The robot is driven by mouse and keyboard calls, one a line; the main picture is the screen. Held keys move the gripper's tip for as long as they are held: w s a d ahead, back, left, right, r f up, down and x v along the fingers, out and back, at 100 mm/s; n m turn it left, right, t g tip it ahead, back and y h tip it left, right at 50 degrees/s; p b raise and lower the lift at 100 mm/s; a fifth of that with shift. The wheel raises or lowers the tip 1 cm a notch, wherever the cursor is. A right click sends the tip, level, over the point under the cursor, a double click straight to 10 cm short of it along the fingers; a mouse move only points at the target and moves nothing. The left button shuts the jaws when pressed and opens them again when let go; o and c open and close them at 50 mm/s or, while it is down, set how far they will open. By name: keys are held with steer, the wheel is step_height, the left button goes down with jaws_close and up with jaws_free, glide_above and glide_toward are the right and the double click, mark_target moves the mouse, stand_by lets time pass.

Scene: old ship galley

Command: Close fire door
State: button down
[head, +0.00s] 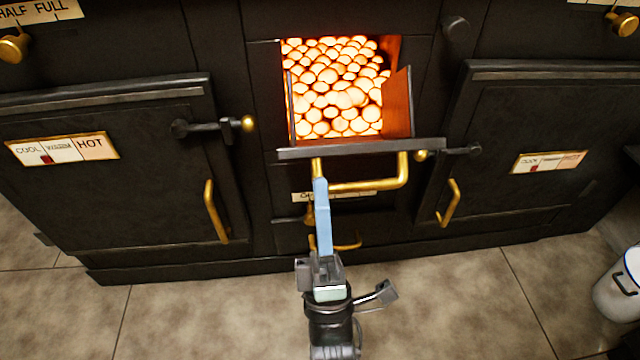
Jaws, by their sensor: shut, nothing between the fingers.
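The fire door (345,152) is the dark front below the glowing firebox opening, in the middle of the black stove. It stands open, tilted outward, with its dark upper edge and a reddish side plate (398,105) showing. Its brass bar handle (385,184) is on the front. My gripper (320,184) has blue fingers, shut and empty, reaching up from below. Its tip overlaps the left end of the handle in the picture; I cannot tell whether they touch. The fingers hide part of the handle and the door's front.
Glowing round coals (335,88) fill the firebox. Shut oven doors with brass handles flank it, left (110,180) and right (540,130). A lower brass handle (347,246) sits under the fire door. A white pot (617,292) stands at right. The tiled floor in front is mostly clear.

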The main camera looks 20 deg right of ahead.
steer(key=shift+x, duration=1.15)
